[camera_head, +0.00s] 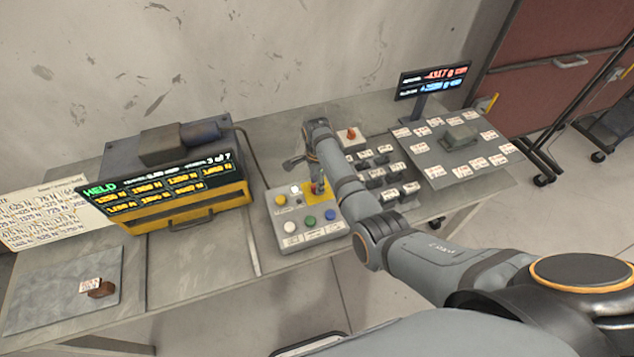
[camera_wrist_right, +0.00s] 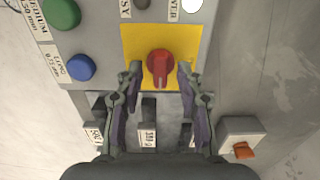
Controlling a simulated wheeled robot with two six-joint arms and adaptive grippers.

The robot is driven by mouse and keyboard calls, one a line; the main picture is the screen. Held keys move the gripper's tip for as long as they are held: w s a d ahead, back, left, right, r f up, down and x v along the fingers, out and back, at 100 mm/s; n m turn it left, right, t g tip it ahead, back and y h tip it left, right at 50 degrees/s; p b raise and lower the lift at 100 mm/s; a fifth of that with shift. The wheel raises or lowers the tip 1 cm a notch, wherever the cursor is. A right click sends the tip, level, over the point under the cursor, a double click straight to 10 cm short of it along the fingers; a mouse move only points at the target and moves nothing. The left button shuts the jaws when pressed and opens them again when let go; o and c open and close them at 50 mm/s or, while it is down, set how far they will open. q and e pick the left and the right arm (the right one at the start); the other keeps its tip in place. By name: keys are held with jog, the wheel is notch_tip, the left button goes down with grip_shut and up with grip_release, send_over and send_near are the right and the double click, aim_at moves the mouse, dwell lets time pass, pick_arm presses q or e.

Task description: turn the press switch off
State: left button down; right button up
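A red rotary switch (camera_wrist_right: 160,66) sits on a yellow plate (camera_wrist_right: 132,38) on the grey button panel (camera_head: 281,208). In the right wrist view its handle lies up and down in the picture. In the head view my right gripper (camera_head: 317,178) is over the panel's yellow plate and hides much of the switch. In the wrist view the right gripper (camera_wrist_right: 160,74) is open, one finger on each side of the switch, with a narrow gap showing on both sides. My left gripper is in neither view.
The panel carries green, blue, yellow and white buttons. A white box with an orange switch (camera_wrist_right: 243,150) and several dark weights (camera_head: 389,195) stand close by. A display box (camera_head: 190,215) is left, a small screen (camera_head: 434,80) back right. The table's front left is mostly clear.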

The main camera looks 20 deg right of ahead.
jog(key=shift+f, duration=0.35)
grip_shut()
